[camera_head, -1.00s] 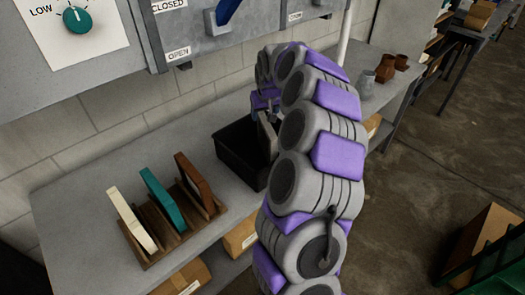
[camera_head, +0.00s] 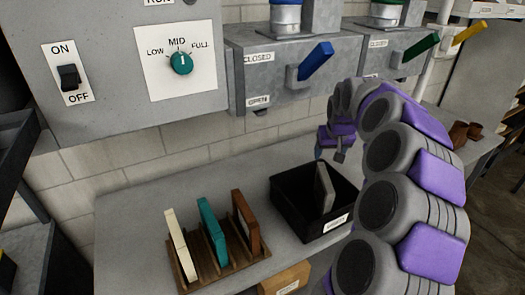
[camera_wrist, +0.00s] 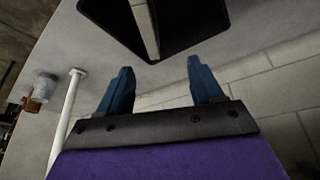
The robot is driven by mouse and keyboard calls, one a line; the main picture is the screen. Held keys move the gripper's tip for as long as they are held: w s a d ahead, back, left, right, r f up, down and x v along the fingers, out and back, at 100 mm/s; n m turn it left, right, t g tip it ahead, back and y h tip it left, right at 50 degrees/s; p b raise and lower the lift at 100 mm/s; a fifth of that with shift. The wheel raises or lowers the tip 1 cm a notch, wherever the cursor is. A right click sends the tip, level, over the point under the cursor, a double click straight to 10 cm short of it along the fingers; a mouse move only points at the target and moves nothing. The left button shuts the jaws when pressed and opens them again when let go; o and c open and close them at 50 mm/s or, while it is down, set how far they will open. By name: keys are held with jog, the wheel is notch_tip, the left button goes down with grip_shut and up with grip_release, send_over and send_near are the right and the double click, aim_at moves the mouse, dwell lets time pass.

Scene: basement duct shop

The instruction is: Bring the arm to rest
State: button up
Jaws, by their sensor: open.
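My arm, grey with purple pads, rises at the right of the head view and bends over toward the bench. My gripper (camera_head: 331,156) hangs just behind the black bin (camera_head: 290,210), near the wall. In the wrist view my gripper (camera_wrist: 157,92) shows two blue fingers spread apart with nothing between them. The black bin (camera_wrist: 192,46) lies beyond the fingertips there. A grey panel (camera_head: 324,187) stands tilted inside the bin, apart from my gripper; its pale edge shows in the wrist view (camera_wrist: 145,28).
A wooden rack (camera_head: 225,266) on the bench (camera_head: 135,215) holds cream, teal and brown panels. A control box (camera_head: 120,60) with switch and dial, and blue (camera_head: 316,60) and green (camera_head: 421,46) levers, are on the wall. Brown pots (camera_head: 459,132) stand at right.

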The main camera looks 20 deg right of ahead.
jog(key=s+a+n+g+y, duration=0.1)
jog(key=s+a, duration=0.3)
jog(key=a, duration=0.4)
jog(key=s+a+n, duration=0.1)
jog(key=s+a, duration=0.3)
jog(key=a, duration=0.3)
jog(key=s+a+n+g+y, duration=0.15)
jog(key=s+a, duration=0.25)
jog(key=a, duration=0.4)
jog(key=s+a+f+g, duration=0.1)
jog(key=s+a+f, duration=0.2)
jog(key=s, duration=0.9)
jog(key=s+a+f+g, duration=0.2)
jog(key=s+a, duration=0.4)
jog(key=s, duration=0.6)
jog(key=shift+s+a+f+n, duration=0.2)
jog(key=shift+s+f+n, duration=0.05)
jog(key=shift+f+n, duration=0.15)
jog(key=shift+d+g+h, duration=0.25)
